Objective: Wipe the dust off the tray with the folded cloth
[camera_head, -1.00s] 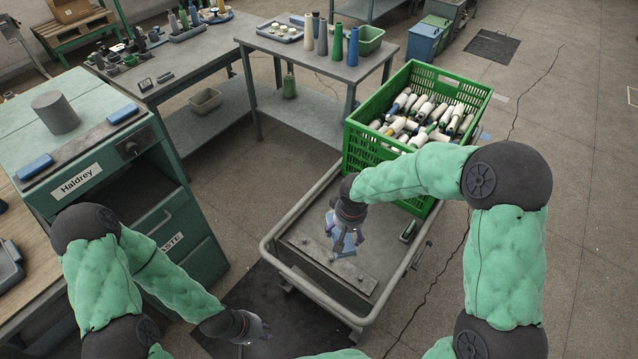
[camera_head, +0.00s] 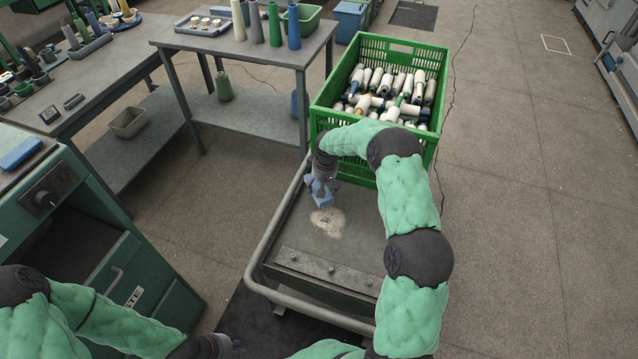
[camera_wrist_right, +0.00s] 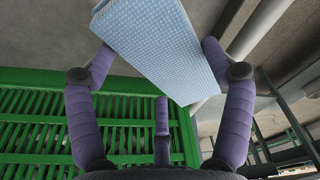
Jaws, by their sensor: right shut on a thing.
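The tray (camera_head: 300,238) is the grey flat bed of a trolley, with a pale dust patch (camera_head: 328,222) on it. My right gripper (camera_head: 321,185) is shut on the folded blue cloth (camera_head: 321,197), just beyond the dust patch. In the right wrist view the purple fingers of my right gripper (camera_wrist_right: 160,68) hold the checked blue cloth (camera_wrist_right: 158,40). I cannot tell whether the cloth touches the tray. My left gripper (camera_head: 232,347) is at the bottom edge, away from the tray, and its fingers are too small to read.
A green crate (camera_head: 325,97) full of yarn cones stands at the far end of the trolley, close to my right gripper. A tube rail (camera_head: 262,248) edges the trolley. A bar with bolts (camera_head: 328,270) crosses its near end. A green cabinet (camera_head: 130,250) stands at left.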

